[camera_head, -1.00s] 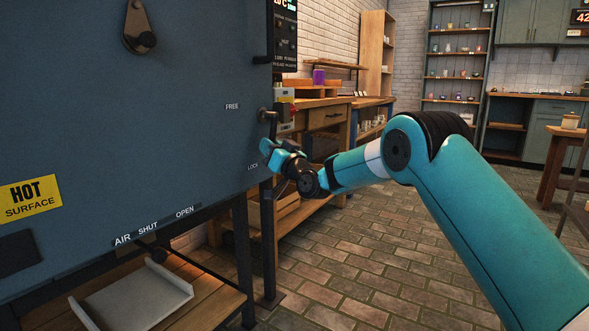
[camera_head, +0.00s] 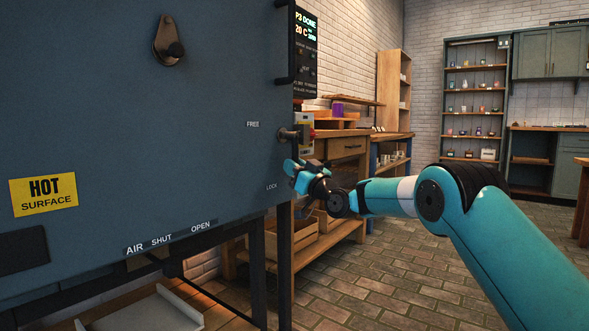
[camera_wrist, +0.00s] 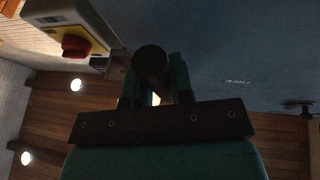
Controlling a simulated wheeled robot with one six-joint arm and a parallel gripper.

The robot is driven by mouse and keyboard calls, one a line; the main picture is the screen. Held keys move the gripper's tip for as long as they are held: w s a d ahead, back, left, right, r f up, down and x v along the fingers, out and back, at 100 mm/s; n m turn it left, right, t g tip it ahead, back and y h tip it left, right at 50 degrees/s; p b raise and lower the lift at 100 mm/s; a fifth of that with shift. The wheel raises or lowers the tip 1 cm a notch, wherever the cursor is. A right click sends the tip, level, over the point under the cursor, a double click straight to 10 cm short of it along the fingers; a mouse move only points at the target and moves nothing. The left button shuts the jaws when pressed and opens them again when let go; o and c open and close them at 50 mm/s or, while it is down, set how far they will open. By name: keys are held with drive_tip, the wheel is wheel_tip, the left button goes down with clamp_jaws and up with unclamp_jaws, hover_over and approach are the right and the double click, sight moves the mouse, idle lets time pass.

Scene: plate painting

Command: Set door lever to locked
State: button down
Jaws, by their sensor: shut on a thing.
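The door lever (camera_head: 289,134) is at the right edge of the dark blue kiln door, between the FREE label (camera_head: 253,124) above and the LOCK label (camera_head: 272,187) below. Its dark knob and short metal shaft show in the head view, at about the height of FREE. My gripper (camera_head: 294,167) is just below and right of it. In the wrist view a round black knob (camera_wrist: 151,61) lies between my teal fingers, which are shut on it. The fingers hide part of the lever.
A red and yellow switch box (camera_wrist: 78,40) is close beside the lever in the wrist view. A wooden bench (camera_head: 348,146) stands behind my gripper. The door also carries an upper handle (camera_head: 169,42) and a HOT SURFACE sign (camera_head: 44,191). Open brick floor lies below my arm.

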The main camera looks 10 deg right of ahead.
drive_tip(key=c, duration=1)
unclamp_jaws()
drive_tip(key=b+v, duration=0.2)
drive_tip(key=v, duration=1.5)
drive_tip(key=shift+s+d, duration=0.15)
drive_tip(key=shift+s, duration=0.05)
